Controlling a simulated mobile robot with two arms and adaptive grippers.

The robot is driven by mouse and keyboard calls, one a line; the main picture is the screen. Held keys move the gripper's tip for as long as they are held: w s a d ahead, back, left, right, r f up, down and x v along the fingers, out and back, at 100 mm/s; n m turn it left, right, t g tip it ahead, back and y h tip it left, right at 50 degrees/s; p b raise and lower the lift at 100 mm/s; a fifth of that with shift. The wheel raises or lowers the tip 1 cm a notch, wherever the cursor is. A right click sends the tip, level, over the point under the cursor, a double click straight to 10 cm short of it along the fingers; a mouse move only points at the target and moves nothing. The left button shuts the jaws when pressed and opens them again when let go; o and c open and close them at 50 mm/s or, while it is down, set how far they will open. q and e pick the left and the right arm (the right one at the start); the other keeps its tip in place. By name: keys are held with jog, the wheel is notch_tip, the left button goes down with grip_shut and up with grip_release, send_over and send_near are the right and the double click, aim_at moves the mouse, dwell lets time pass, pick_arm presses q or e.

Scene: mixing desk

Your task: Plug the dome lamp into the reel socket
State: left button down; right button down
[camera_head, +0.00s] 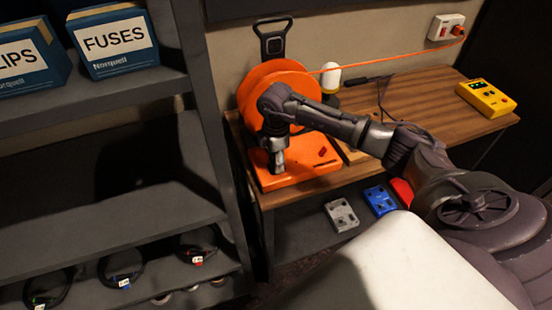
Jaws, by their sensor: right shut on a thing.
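The orange cable reel (272,80) stands on its orange base (305,172) at the left end of the wooden desk. The dome lamp (330,78), white on a dark foot, stands behind my right arm. A dark cord (370,80) lies near the lamp and runs down behind my arm. My right gripper (277,165) points down over the left part of the reel base, in front of the drum. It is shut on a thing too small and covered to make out. The reel socket under it is hidden. My left gripper is not in view.
An orange cable runs from the reel to a white wall socket (445,27). A yellow device (486,97) sits at the desk's right. Grey (341,215), blue (380,201) and red (401,192) pedals lie below. A dark shelf (120,215) with boxes and coiled cables stands left.

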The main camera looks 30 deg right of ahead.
jog(key=shift+f, duration=0.25)
jog(key=c, duration=0.6)
grip_release()
notch_tip(320, 180, up, 12)
jog(key=shift+r, duration=0.1)
jog(key=shift+s, duration=0.1)
